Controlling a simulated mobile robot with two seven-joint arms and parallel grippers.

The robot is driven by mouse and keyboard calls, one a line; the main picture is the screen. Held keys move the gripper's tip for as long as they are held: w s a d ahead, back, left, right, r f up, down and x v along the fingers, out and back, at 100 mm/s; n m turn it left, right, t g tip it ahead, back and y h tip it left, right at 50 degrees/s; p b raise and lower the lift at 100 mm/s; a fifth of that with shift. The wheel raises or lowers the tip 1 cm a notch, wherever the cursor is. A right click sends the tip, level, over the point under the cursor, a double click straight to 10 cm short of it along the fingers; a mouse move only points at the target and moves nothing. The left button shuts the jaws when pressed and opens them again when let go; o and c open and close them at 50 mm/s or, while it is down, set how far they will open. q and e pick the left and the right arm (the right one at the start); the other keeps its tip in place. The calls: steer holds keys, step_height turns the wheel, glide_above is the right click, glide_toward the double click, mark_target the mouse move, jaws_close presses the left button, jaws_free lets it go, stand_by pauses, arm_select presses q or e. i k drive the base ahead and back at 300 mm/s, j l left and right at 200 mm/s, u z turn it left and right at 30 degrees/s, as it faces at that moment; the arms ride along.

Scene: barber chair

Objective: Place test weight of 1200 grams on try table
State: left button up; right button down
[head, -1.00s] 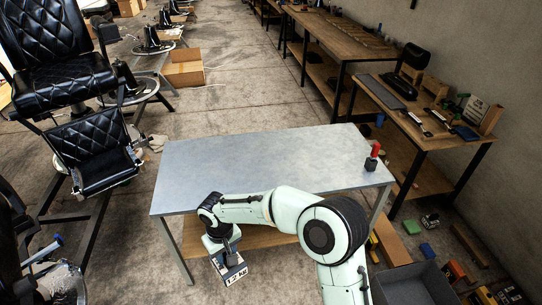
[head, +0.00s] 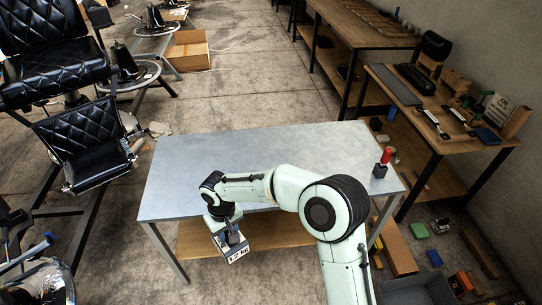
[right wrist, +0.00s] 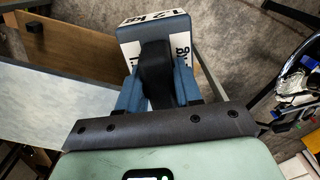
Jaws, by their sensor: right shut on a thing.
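The test weight (head: 238,254) is a blue-grey block with white labels reading 1.2 kg. My right gripper (head: 233,238) is shut on it and holds it in front of the table's near edge, not over the top. In the right wrist view, the weight (right wrist: 153,23) shows between the blue fingers of the gripper (right wrist: 155,78); a dark handle-like part hides some of it. The try table (head: 260,150) has a grey metal top and a wooden lower shelf. Its top also shows at the left of the right wrist view (right wrist: 55,100). My left gripper is out of view.
A red-handled tool on a dark block (head: 382,163) stands at the table's right corner. The rest of the tabletop is clear. A cluttered workbench (head: 440,135) stands right, a black barber chair (head: 85,150) left. Boxes and small items lie on the floor at lower right.

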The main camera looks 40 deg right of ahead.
mark_target(277, 160)
steer(key=i+l, duration=0.15)
steer(key=l, duration=0.2)
steer(key=i+l, duration=0.15)
steer(key=l, duration=0.2)
steer(key=i+l, duration=0.15)
steer(key=l, duration=0.2)
steer(key=i+l+u, duration=0.1)
steer(key=i+l, duration=0.1)
steer(key=l, duration=0.1)
